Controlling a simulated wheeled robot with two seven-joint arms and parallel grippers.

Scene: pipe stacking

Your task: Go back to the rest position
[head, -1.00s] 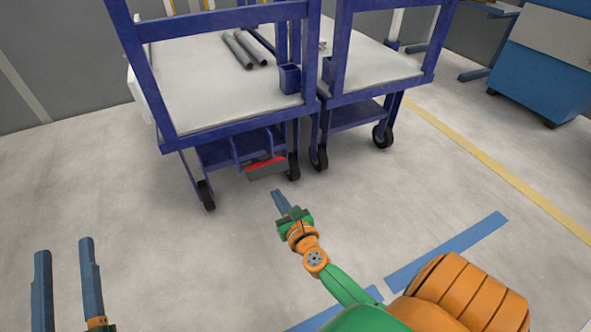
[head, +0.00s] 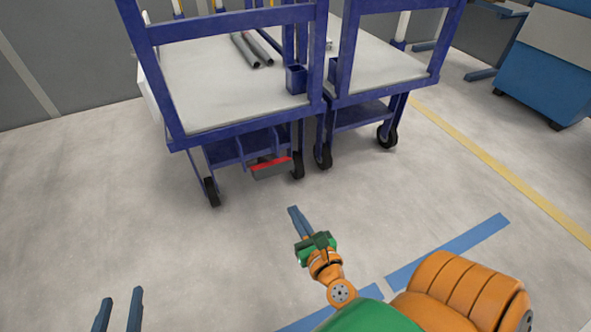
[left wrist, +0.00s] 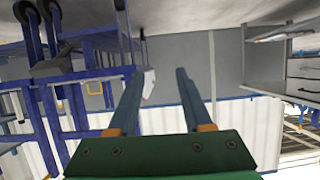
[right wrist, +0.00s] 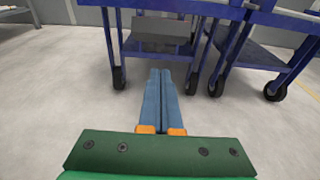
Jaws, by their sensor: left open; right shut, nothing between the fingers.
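My left gripper (head: 120,308) is at the bottom left of the head view, with only its two blue fingers showing. They stand apart and empty, and the left wrist view (left wrist: 158,95) also shows a gap between them. My right gripper (head: 298,220) is near the lower middle of the head view, over the floor in front of the blue carts. Its fingers are together with nothing between them, as the right wrist view (right wrist: 162,98) shows. Both grippers are clear of the carts.
A blue cart (head: 225,118) with a pale top carries several grey pipes (head: 250,50) and a small blue bin (head: 296,79). A second blue cart (head: 385,75) stands to its right. A blue cabinet (head: 545,65) is at the far right. The floor (head: 130,210) before the carts is clear.

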